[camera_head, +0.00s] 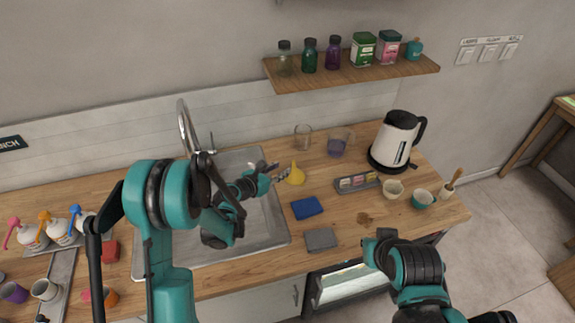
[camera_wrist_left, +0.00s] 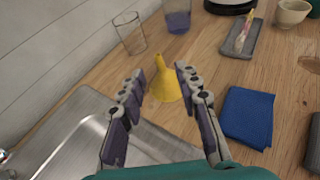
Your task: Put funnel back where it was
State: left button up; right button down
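A yellow funnel (camera_head: 296,174) stands on the wooden counter just right of the sink, spout up. In the left wrist view the funnel (camera_wrist_left: 165,82) is ahead, between the lines of the two fingers. My left gripper (camera_head: 277,172) is over the sink's right edge, close to the funnel. In the left wrist view my left gripper (camera_wrist_left: 160,88) has its fingers spread; whether they touch the funnel I cannot tell. My right arm's end (camera_head: 380,240) shows in front of the counter at lower right; its fingers are not clearly seen.
A sink (camera_head: 268,228) lies under my left arm. Right of the funnel are a blue cloth (camera_head: 307,207), a grey cloth (camera_head: 321,239) and a tray (camera_head: 358,183). Behind stand a clear glass (camera_head: 303,137) and a purple-filled beaker (camera_head: 337,146). A kettle (camera_head: 397,138) is further right.

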pick_arm(q)
jog(key=s+a+r+m+g+y, duration=0.2)
jog(key=s+a+r+m+y, duration=0.15)
jog(key=s+r+m, duration=0.85)
jog(key=s+a+m+g+y, duration=0.1)
jog(key=s+a+m, duration=0.3)
jog(key=s+m, duration=0.4)
jog(key=s+a+m+g+y, duration=0.1)
jog(key=s+a+m+y, duration=0.2)
jog(key=s+m, duration=0.6)
jog(key=s+a, duration=0.2)
jog(key=s, duration=0.1)
jog(key=shift+s+f, duration=0.2)
jog(key=shift+s, duration=0.15)
jog(key=shift+d+f+y, duration=0.1)
jog(key=shift+y, duration=0.15)
notch_tip(320, 180, down, 9)
jog(key=b, duration=0.9)
jog(key=shift+f+b, duration=0.2)
jog(key=shift+b, duration=0.1)
